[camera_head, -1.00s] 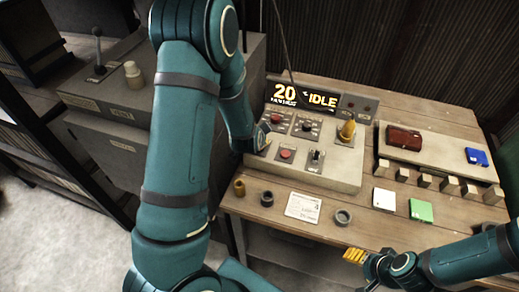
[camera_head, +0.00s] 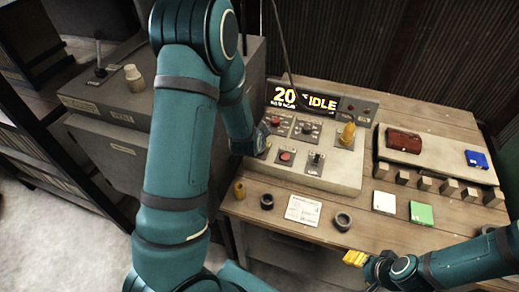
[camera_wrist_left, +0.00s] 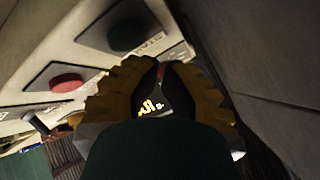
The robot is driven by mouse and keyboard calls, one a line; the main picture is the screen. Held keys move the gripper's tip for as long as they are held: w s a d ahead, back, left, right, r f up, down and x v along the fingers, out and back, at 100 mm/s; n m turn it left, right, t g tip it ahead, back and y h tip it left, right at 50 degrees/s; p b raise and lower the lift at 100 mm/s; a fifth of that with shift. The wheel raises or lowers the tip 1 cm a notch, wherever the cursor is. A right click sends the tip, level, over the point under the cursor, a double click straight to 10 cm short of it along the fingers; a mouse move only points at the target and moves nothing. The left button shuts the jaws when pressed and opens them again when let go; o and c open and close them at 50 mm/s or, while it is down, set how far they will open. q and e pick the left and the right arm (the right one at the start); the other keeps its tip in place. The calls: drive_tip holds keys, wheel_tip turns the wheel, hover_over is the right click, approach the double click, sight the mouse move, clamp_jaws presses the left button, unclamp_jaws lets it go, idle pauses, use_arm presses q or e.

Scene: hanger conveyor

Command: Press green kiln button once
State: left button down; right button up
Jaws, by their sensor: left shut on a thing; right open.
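The control panel (camera_head: 325,178) stands on the wooden bench under a lit display (camera_head: 302,100) reading "20" and "IDLE". In the left wrist view a dark round button (camera_wrist_left: 128,36) sits on a plate with a partly readable label like "START". My right gripper (camera_head: 356,258) is open and empty at the bench's front.
Another red button (camera_head: 275,121), knobs and a yellow-orange knob (camera_head: 347,134) stand on the panel. A tray (camera_head: 440,152) with a brown block and a blue block is on the right. White (camera_head: 384,202) and green (camera_head: 421,213) tiles, dark rings and a paper card lie in front.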

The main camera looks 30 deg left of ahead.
use_arm(q)
drive_tip(key=shift+f, duration=0.15)
drive_tip(key=shift+f+b, duration=0.25)
drive_tip(key=shift+b, duration=0.15)
drive_tip(key=shift+f+b, duration=0.5)
drive_tip(key=shift+f, duration=0.05)
idle(0.7)
drive_tip(key=shift+r, duration=0.1)
drive_tip(key=shift+r+p, duration=0.75)
drive_tip(key=shift+r, duration=0.1)
wheel_tip(320, 180, up, 5)
drive_tip(key=p, duration=0.4)
drive_tip(key=shift+r, duration=0.1)
idle(0.8)
